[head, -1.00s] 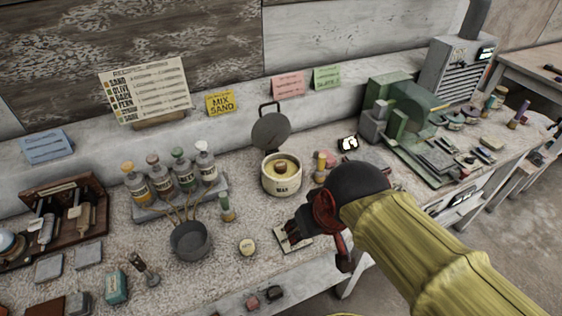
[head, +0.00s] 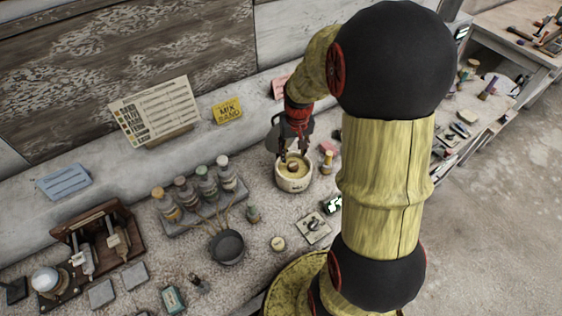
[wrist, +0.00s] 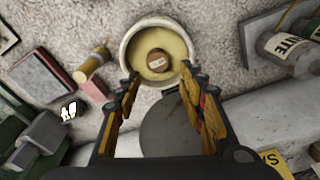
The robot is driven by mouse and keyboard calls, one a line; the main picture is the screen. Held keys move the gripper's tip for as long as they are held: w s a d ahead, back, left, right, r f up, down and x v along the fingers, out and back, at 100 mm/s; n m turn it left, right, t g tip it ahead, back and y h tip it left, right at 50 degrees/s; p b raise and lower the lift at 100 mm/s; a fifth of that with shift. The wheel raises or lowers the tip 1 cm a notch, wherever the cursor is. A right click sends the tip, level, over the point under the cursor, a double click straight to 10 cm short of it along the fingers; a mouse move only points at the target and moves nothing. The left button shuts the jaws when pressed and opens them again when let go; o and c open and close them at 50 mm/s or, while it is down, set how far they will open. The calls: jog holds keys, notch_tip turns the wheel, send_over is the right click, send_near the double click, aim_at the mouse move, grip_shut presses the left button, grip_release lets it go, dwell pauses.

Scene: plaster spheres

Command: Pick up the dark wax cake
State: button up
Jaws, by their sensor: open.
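The dark wax cake, a small brown round piece with a pale label on top, sits on the yellow wax inside a cream pot. In the wrist view the cake (wrist: 158,60) is near the middle of the pot (wrist: 127,50). In the head view the cake (head: 293,167) shows in the pot (head: 294,185) under my gripper (head: 291,150). My gripper (wrist: 160,79) is open and empty, its fingers apart on either side of the picture's middle. The cake lies just beyond the fingertips in the wrist view. I cannot tell the remaining height.
The pot's grey lid (wrist: 168,125) stands raised behind the pot. A yellow-topped bottle (wrist: 93,63) and a pink block stand beside it. Labelled bottles (head: 200,187) stand on a tray, with a dark pan (head: 227,246) in front. A green machine (wrist: 28,135) is nearby.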

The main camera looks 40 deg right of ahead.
aim_at(293, 165)
jog(key=shift+s+d+f, duration=0.25)
jog(key=shift+f, duration=0.1)
jog(key=shift+w+f+b, duration=0.2)
jog(key=shift+f, duration=0.4)
jog(key=shift+w+f+b, duration=0.15)
jog(key=shift+f, duration=0.4)
jog(key=shift+s+f, duration=0.1)
jog(key=shift+f, duration=0.2)
jog(key=f, duration=0.1)
jog(key=f+b, duration=0.1)
jog(key=f, duration=0.2)
jog(key=shift+w+d, duration=0.15)
jog(key=shift+w, duration=0.15)
jog(key=c, duration=0.3)
jog(key=c, duration=0.4)
jog(key=shift+c, duration=0.2)
